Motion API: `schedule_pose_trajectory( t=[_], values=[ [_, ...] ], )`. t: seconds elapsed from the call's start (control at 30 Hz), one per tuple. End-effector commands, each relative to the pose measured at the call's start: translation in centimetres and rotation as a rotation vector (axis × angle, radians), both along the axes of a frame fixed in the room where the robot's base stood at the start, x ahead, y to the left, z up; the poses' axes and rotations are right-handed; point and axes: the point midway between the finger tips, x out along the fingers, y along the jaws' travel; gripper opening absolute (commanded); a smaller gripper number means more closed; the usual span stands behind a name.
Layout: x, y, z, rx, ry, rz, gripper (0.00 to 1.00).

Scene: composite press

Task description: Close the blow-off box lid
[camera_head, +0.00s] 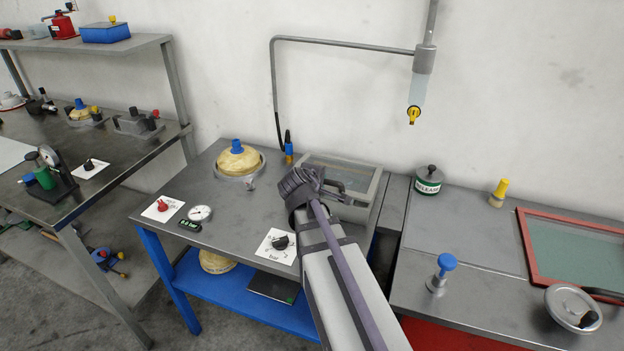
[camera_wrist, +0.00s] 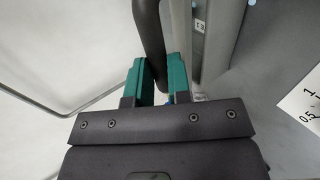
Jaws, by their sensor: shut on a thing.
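The blow-off box (camera_head: 369,201) is a grey metal box at the back right corner of the middle table. Its lid (camera_head: 340,172) has a glass pane and appears to lie across the top; I cannot tell whether it is fully seated. My gripper (camera_head: 330,186) is at the front of the box, with my arm covering part of it. In the wrist view my gripper (camera_wrist: 158,82) has its teal fingers shut on a dark curved bar, the lid handle (camera_wrist: 149,35). The grey box frame (camera_wrist: 211,40) runs close to the right of the fingers.
A round yellow-topped mould (camera_head: 238,160), a gauge (camera_head: 200,213) and knobs on white cards (camera_head: 277,245) stand on the same table. A nozzle (camera_head: 414,113) hangs on a pipe above right. A green-labelled tin (camera_head: 428,180) stands on the right bench.

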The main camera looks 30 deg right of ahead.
Motion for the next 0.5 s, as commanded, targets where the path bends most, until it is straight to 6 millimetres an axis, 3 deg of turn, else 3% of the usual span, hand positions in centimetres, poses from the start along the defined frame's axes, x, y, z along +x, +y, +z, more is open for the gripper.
schedule_pose_trajectory(
  t=[0.03,0.2,0.37,0.4,0.5],
  values=[
    [-0.2,0.2,-1.5,0.001,0.001,0.000,0.00],
    [-0.5,0.6,-3.1,0.001,0.002,0.001,0.00],
    [-0.4,0.6,-2.7,0.002,0.001,0.000,0.00],
    [-0.5,0.6,-2.7,0.002,0.001,0.000,0.20],
    [-0.5,0.6,-2.7,0.002,0.001,0.000,0.29]
  ],
)
